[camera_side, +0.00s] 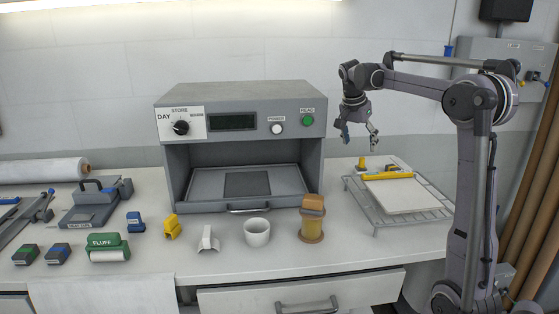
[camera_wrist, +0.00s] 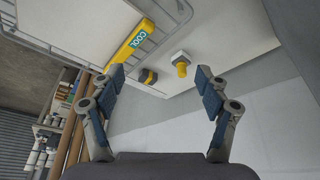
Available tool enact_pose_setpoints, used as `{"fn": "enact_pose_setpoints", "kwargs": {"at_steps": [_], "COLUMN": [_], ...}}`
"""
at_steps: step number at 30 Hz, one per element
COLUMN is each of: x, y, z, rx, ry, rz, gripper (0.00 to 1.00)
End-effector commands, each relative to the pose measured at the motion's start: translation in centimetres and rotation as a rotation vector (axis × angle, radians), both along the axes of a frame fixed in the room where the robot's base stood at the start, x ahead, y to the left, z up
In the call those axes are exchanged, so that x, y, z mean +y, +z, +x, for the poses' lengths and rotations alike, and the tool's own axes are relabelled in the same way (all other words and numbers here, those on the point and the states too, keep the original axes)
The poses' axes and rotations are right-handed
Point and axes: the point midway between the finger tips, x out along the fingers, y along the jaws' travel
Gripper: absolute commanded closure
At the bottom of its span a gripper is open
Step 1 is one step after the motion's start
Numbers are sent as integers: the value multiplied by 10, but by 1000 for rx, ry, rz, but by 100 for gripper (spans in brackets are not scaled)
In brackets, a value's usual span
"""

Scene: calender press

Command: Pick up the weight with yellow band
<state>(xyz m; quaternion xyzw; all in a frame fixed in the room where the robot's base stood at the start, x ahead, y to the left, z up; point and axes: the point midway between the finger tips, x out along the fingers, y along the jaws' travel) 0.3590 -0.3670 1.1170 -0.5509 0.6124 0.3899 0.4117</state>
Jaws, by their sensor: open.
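In the wrist view, a small dark block with a yellow band (camera_wrist: 148,77), which looks like the weight, lies on the white bench beside the wire rack. I cannot make it out clearly in the side view. My gripper (camera_side: 360,138) is open and empty, held in the air above the back of the bench, near the rack's left end. In the wrist view my gripper (camera_wrist: 160,78) has its fingers spread wide, with the banded block appearing between the fingertips and apart from them.
A white block with a yellow knob (camera_wrist: 181,63) stands near the banded block. The wire rack (camera_side: 376,222) holds a white board and a yellow COOL bar (camera_side: 389,177). The press (camera_side: 240,92) stands left of my gripper.

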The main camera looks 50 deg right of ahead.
Motion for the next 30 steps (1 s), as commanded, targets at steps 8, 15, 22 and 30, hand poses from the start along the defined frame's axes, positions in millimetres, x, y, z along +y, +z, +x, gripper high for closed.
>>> {"fn": "enact_pose_setpoints", "kwargs": {"at_steps": [8, 15, 22, 30], "x": [-111, -173, -191, -203], "y": [-16, -37, -51, -86], "z": [-7, -27, -36, -44], "rx": [-7, -12, -12, -14], "ry": [-290, -468, -518, -516], "rz": [-16, -30, -35, -35], "gripper": [25, 25, 25, 25]}}
